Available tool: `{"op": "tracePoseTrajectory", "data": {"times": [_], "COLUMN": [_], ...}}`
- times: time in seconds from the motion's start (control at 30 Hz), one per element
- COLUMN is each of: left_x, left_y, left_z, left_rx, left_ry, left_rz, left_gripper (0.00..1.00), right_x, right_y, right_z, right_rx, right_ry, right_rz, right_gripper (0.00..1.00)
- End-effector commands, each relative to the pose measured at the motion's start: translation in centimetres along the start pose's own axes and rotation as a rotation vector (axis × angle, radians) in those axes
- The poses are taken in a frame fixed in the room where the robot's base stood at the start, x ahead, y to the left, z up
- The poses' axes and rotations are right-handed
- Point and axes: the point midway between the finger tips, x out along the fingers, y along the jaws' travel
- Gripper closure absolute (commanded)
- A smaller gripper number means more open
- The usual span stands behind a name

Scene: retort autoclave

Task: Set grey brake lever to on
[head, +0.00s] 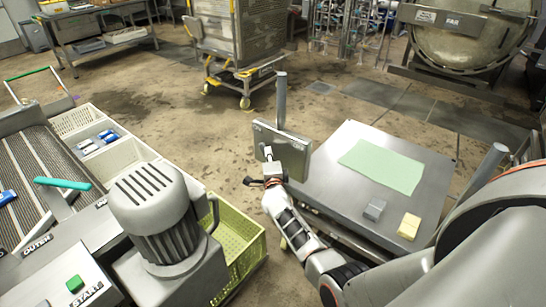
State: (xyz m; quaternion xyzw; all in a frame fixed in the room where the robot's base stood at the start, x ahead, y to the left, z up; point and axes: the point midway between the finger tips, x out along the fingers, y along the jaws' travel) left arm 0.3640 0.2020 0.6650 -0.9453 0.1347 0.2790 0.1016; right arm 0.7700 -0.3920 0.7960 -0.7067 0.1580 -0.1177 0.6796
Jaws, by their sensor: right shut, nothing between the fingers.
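A grey upright bar (281,100) rises behind a grey box-like panel (290,150) at the left edge of the metal table. I cannot tell whether this bar is the brake lever or a post; no marked lever or on/off label is readable. My right gripper (268,154) is shut and empty, pointing up at the left part of the panel's near face. It is close to the panel; I cannot tell whether it touches. My arm and gripper hide part of the panel's lower left. My left gripper is not in view.
The metal table (330,200) holds a green sheet (382,165), a grey block (374,210) and a yellow block (409,226). A motor housing (155,215) and yellow-green crate (240,235) stand left. A wheeled cage (240,40) stands behind on open floor.

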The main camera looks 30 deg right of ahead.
Motion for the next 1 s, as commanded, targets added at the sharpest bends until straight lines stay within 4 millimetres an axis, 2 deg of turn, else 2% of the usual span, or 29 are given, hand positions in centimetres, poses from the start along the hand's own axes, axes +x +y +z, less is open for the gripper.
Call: {"op": "tracePoseTrajectory", "data": {"times": [0.3, 1.0], "left_x": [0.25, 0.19], "left_y": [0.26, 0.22], "left_z": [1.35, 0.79], "left_rx": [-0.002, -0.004], "left_ry": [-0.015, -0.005], "left_rz": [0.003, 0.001], "left_gripper": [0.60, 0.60], "right_x": [0.89, 1.04], "right_y": [0.18, 0.11], "right_z": [0.86, 1.06], "right_rx": [0.000, 0.000], "right_ry": [0.001, 0.000], "right_rz": [0.000, 0.000], "right_gripper": [1.00, 1.00]}}
